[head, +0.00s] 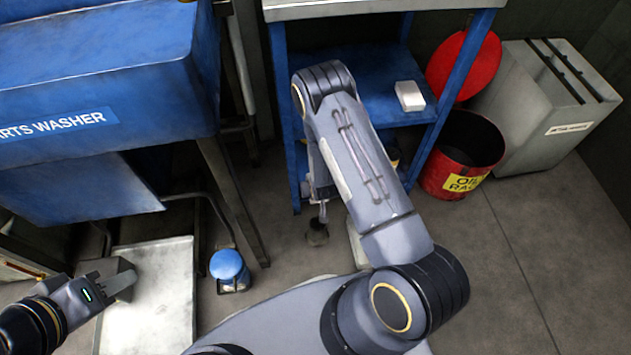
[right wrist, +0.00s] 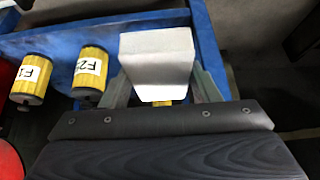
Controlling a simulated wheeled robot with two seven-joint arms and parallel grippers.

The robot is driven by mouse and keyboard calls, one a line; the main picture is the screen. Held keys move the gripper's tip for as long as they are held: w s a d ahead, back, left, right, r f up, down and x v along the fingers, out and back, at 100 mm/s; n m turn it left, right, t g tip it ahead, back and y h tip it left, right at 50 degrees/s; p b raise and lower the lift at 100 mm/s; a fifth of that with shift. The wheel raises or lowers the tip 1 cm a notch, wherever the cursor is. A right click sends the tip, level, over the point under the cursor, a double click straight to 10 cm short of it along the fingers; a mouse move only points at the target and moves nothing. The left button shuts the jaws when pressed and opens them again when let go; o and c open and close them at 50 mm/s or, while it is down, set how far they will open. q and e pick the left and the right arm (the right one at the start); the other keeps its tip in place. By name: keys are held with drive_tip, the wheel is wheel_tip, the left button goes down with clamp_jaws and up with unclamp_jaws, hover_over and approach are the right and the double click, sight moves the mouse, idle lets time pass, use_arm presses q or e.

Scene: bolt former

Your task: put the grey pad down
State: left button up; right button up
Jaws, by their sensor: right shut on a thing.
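The grey pad (right wrist: 158,58) is a pale block in the right wrist view. My right gripper (right wrist: 162,88) is shut on it, with a finger on each side. Below the pad in that view is the blue shelf surface (right wrist: 60,45); I cannot tell whether the pad touches it. In the head view my right forearm hides the right gripper and the held pad. My left gripper (head: 122,281) is at the lower left in the head view, above a pale tray. Its jaw opening is unclear.
Two yellow cylinders (right wrist: 90,70) (right wrist: 33,78) stand left of the pad. A white block (head: 410,95) lies on the blue shelf (head: 375,75). A red bin (head: 462,155), grey cabinet (head: 535,120), parts washer (head: 100,75), pale tray (head: 160,300) and blue-topped can (head: 229,268) stand around.

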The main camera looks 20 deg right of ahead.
drive_tip(key=w+f, duration=0.1)
drive_tip(key=w+d+b, duration=0.1)
drive_tip(key=w, duration=0.1)
drive_tip(key=w+f, duration=0.1)
drive_tip(key=shift+w+d+f+b, duration=0.2)
drive_tip(key=shift+d+f+b, duration=0.1)
drive_tip(key=shift+d, duration=0.1)
drive_tip(key=w+f+b, duration=0.1)
drive_tip(key=f, duration=0.1)
drive_tip(key=w+d+f+b, duration=0.1)
drive_tip(key=w, duration=0.1)
drive_tip(key=w+d+f+b, duration=0.1)
drive_tip(key=w+f, duration=0.1)
drive_tip(key=shift+f, duration=0.3)
drive_tip(key=shift+w+f+b, duration=0.15)
drive_tip(key=shift+f+b, duration=0.85)
drive_tip(key=shift+f, duration=0.6)
drive_tip(key=shift+f, duration=0.15)
drive_tip(key=o, duration=0.9)
